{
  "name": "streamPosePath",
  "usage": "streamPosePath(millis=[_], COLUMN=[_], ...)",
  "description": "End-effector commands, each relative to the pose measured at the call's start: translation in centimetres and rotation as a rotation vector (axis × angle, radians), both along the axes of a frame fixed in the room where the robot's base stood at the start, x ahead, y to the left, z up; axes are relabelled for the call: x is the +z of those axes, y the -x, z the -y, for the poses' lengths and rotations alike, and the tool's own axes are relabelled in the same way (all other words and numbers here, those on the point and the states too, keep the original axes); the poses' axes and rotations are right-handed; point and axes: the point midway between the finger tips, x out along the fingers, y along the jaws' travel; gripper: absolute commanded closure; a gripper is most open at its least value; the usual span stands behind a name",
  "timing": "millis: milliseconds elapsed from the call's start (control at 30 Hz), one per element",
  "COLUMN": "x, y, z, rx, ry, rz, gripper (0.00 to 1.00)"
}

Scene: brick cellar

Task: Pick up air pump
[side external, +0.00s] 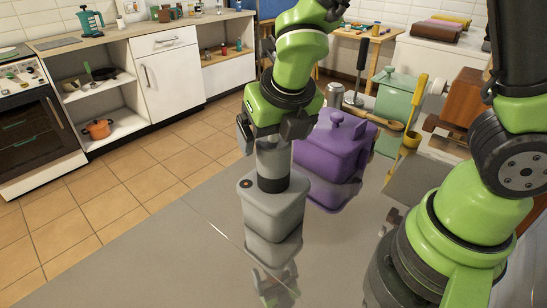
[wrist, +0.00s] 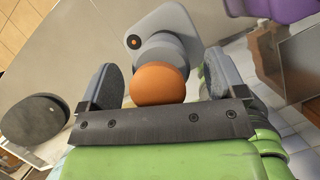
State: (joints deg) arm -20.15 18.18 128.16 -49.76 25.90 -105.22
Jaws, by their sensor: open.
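The grey object that I take for the air pump (side external: 272,208) stands upright on the shiny grey worktop (side external: 150,250). It has a boxy base, a black collar and a grey cylinder on top. The wrist view shows its grey base (wrist: 172,22) and an orange rounded top (wrist: 158,83). My gripper (side external: 270,132) is over the pump from above, with the upper end of the cylinder hidden by it. In the wrist view my gripper (wrist: 160,84) is open, with the orange top between its fingers. Gaps show on both sides.
A purple lidded container (side external: 330,150) stands close behind the pump to the right. Farther back are a green container (side external: 396,92), a yellow ladle (side external: 416,110) and a brown wooden item (side external: 465,98). The worktop is clear in front and left.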

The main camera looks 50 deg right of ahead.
Motion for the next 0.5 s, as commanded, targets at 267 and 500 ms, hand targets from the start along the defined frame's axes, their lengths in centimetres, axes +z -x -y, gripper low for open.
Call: streamPosePath(millis=[267, 500], x=[-0.6, -0.57], y=[-0.19, -0.19], z=[0.1, 0.09], rx=[-0.001, -0.001], ry=[-0.002, -0.002], rz=[0.0, 0.0], gripper=[0.11, 0.57])
